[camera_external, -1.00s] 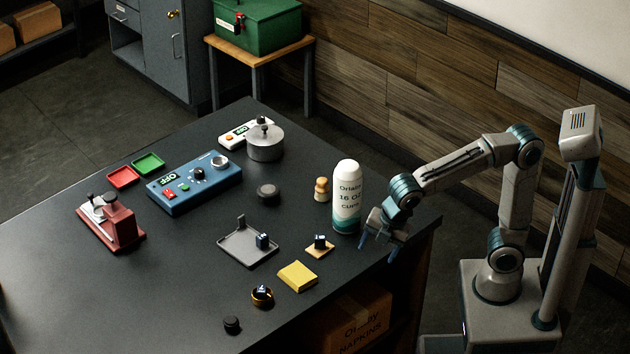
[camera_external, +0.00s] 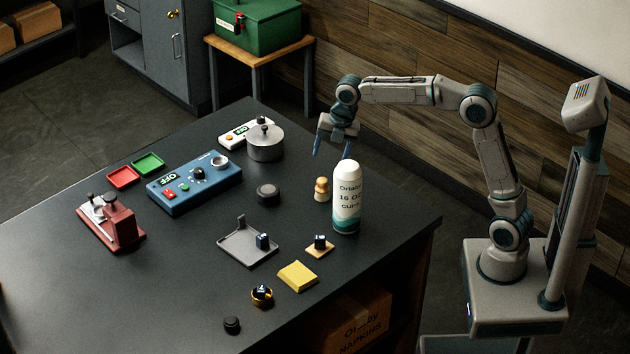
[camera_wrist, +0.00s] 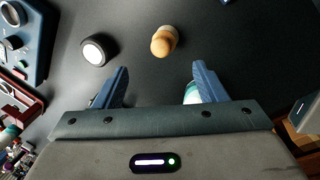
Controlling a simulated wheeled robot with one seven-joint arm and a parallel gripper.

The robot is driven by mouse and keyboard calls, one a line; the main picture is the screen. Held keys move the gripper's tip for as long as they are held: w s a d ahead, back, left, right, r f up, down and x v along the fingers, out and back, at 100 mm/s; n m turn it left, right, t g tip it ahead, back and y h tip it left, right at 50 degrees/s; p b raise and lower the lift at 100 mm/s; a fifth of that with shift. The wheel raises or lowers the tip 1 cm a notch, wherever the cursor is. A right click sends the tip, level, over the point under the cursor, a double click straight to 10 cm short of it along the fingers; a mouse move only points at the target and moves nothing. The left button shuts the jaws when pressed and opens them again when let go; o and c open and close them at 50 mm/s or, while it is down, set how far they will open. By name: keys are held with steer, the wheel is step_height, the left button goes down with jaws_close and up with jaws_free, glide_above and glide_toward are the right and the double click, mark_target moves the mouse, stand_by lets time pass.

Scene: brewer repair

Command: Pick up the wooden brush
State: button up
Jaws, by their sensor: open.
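The wooden brush (camera_external: 321,189) is a small, light-wood piece with a rounded knob. It stands on the dark table just left of the tall white cup sleeve (camera_external: 347,198). In the wrist view the brush (camera_wrist: 164,41) shows beyond the fingertips, roughly midway between them. My gripper (camera_external: 332,150) is raised above the table's far right side, above and behind the brush, with its fingers pointing down. In the wrist view my gripper (camera_wrist: 160,78) has its two blue fingers wide apart, with nothing between them. The sleeve (camera_wrist: 191,93) is partly hidden behind the right finger.
A dark round puck (camera_external: 268,194) sits left of the brush. A metal canister (camera_external: 265,143) stands behind it. A grey tray (camera_external: 240,250), a yellow sponge-like block (camera_external: 298,276) and a blue control box (camera_external: 195,184) lie on the table (camera_external: 130,290). The sleeve stands close beside the brush.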

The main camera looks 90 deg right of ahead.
mark_target(325, 180)
steer(key=x, duration=0.6)
steer(key=shift+f, duration=0.2)
steer(key=shift+s+x, duration=0.15)
steer(key=shift+x, duration=1.15)
steer(key=shift+s+x, duration=0.1)
steer(key=shift+x, duration=1.25)
steer(key=shift+a, duration=0.1)
steer(key=c, duration=1.1)
